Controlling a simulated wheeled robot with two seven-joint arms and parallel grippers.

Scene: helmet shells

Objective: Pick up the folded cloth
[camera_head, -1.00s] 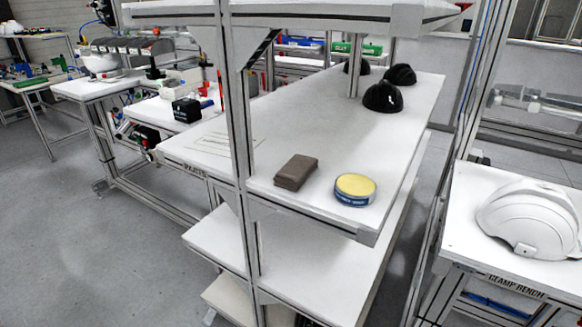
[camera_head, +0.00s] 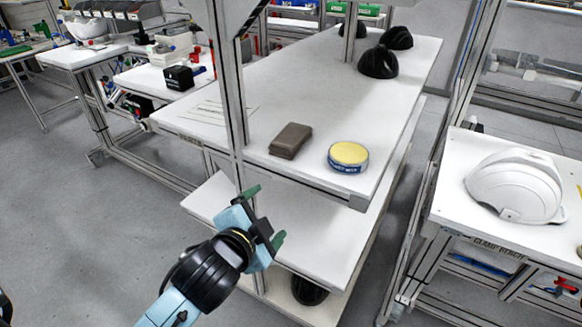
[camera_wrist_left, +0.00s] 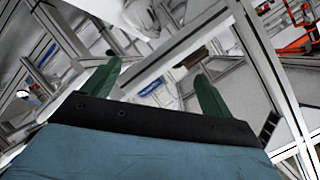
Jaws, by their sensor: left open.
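The folded cloth (camera_head: 291,140) is a brown-grey, flat rectangular bundle lying on the white shelf top near its front edge, left of a round yellow-topped tin. My left gripper (camera_head: 266,216) is below and in front of the cloth, apart from it, near the shelf's upright post. Its green fingers are spread and empty. In the left wrist view the left gripper (camera_wrist_left: 158,88) shows both fingers apart with nothing between them; I cannot make out the cloth there. My right gripper is not in view.
The blue-sided tin (camera_head: 348,157) stands close right of the cloth. A metal upright post (camera_head: 232,90) rises at the shelf's left front. Black helmet shells (camera_head: 378,62) sit at the back. A white helmet (camera_head: 515,185) is on the right bench. A lower shelf (camera_head: 330,235) runs underneath.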

